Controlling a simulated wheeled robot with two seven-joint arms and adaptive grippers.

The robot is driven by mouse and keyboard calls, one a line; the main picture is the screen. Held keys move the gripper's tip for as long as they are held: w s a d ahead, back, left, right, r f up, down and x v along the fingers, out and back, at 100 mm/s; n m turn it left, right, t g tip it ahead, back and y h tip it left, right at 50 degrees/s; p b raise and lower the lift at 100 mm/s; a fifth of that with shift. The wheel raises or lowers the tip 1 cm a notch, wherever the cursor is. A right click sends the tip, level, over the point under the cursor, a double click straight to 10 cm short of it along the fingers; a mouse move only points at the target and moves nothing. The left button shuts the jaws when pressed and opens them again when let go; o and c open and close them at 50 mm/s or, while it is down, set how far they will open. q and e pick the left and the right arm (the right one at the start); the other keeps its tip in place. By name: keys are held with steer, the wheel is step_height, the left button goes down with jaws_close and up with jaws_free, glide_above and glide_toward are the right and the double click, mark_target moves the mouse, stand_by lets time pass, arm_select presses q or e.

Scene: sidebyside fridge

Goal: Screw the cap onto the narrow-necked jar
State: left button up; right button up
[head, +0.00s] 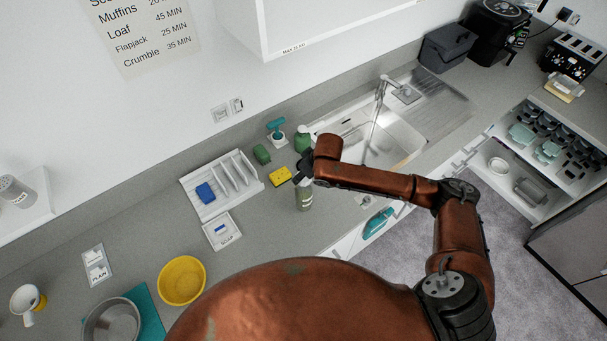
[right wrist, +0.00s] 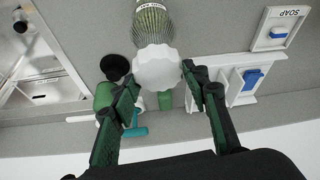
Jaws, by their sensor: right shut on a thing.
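The jar (head: 305,200) is grey-green and stands on the worktop near its front edge; its ribbed side and label show in the right wrist view (right wrist: 151,22). The white scalloped cap (right wrist: 157,67) is between the fingers of my right gripper (right wrist: 161,78), at the jar's top end. The right gripper is shut on the cap; in the head view the gripper (head: 302,172) is dark and partly behind my arm, just above the jar. The cap hides the jar's neck, so I cannot tell whether it is seated or threaded. My left gripper is not in view.
A white rack (head: 240,161) and soap tray (head: 222,232) lie left. The sink (head: 390,145) is right. The worktop between the soap tray and jar is clear.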

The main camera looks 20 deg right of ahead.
steer(key=shift+f+b, duration=0.35)
steer(key=shift+f, duration=0.95)
steer(key=o, duration=0.9)
steer(key=shift+o, duration=0.2)
steer(key=shift+d+r, duration=0.1)
steer(key=shift+r, duration=0.2)
steer(key=v, duration=1.1)
steer(key=shift+s+r, duration=0.2)
steer(key=shift+f, duration=0.1)
